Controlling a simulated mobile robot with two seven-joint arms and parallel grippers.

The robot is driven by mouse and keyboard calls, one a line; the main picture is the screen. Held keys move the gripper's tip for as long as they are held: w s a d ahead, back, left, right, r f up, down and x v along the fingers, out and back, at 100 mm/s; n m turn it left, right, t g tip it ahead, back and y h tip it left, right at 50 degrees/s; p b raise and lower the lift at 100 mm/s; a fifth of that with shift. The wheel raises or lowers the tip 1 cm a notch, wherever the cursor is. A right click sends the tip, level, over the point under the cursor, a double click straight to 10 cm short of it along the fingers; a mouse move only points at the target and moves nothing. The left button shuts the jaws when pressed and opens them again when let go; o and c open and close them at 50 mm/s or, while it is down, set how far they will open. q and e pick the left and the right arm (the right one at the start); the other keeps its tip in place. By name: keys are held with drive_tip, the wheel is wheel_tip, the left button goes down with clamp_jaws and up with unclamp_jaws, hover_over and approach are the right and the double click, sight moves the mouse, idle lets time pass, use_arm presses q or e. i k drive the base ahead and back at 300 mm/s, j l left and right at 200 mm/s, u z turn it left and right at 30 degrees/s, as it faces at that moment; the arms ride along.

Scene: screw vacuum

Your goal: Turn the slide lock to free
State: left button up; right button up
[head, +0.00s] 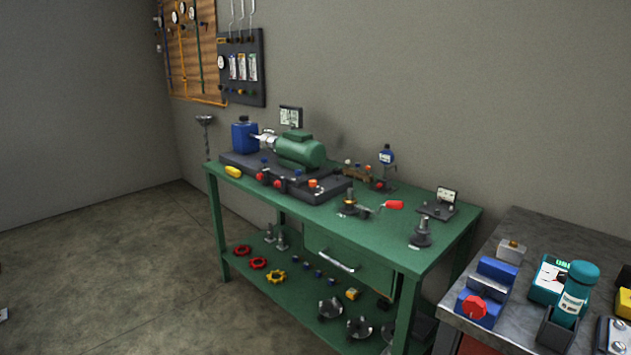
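Neither of my grippers is in the head view. A green workbench (400,240) stands along the wall. On it, a green motor-like pump (301,151) and a blue box-shaped part (244,137) sit on a dark base plate (325,192). Red, orange and yellow knobs or handles show along the base's front, such as a yellow one (233,171). A small fixture with a red handle (394,205) lies farther right. I cannot tell which part is the slide lock, nor its setting; the parts are too small.
A grey table (560,235) at the right holds a blue block with a red knob (473,306), a teal meter (549,277) and a teal bottle (577,285).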

sight(313, 183)
drive_tip(key=i+j+z, duration=0.1)
drive_tip(key=z, duration=0.3)
drive_tip(key=i+j+z, duration=0.1)
drive_tip(key=z, duration=0.3)
drive_tip(key=i+j+z, duration=0.2)
drive_tip(key=j, duration=0.2)
drive_tip(key=i+j+z, duration=0.2)
drive_tip(key=j, duration=0.15)
drive_tip(key=i+j, duration=0.1)
drive_tip(key=j, duration=0.4)
drive_tip(key=i+j+z, duration=0.15)
drive_tip(key=j, duration=0.9)
drive_tip(key=i+z, duration=0.05)
drive_tip(key=i, duration=0.05)
